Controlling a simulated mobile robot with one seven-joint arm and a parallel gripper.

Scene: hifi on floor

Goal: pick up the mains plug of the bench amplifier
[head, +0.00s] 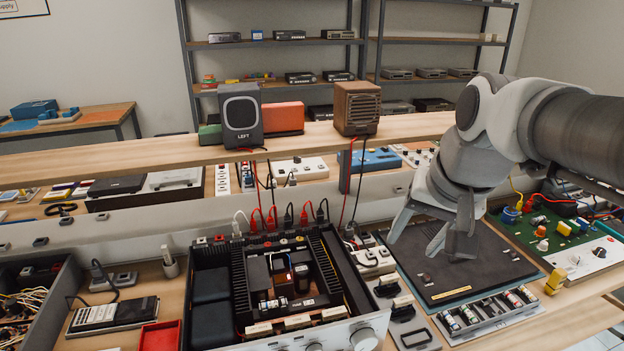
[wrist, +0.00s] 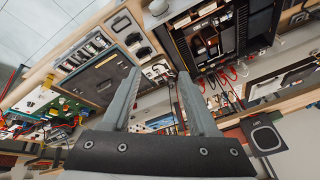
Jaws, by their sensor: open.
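The bench amplifier (head: 215,285) stands open-topped at the front centre, with black heat sinks and bare parts inside. It also shows in the wrist view (wrist: 228,40), at the top right. A white socket strip (head: 374,262) lies just right of its back corner. A small dark plug-like piece with a black lead (head: 350,234) is near that corner; I cannot tell surely whether it is the mains plug. My gripper (head: 414,246) is open and empty above the bench, right of the strip. In the wrist view its fingers (wrist: 159,73) are apart, with the strip beyond them.
A dark mat (head: 470,275) lies right of the amplifier, with a parts tray (head: 492,316) in front. A raised shelf (head: 190,155) with a grey speaker (head: 241,112) and a brown speaker (head: 357,107) crosses behind. Red and black leads hang behind the amplifier.

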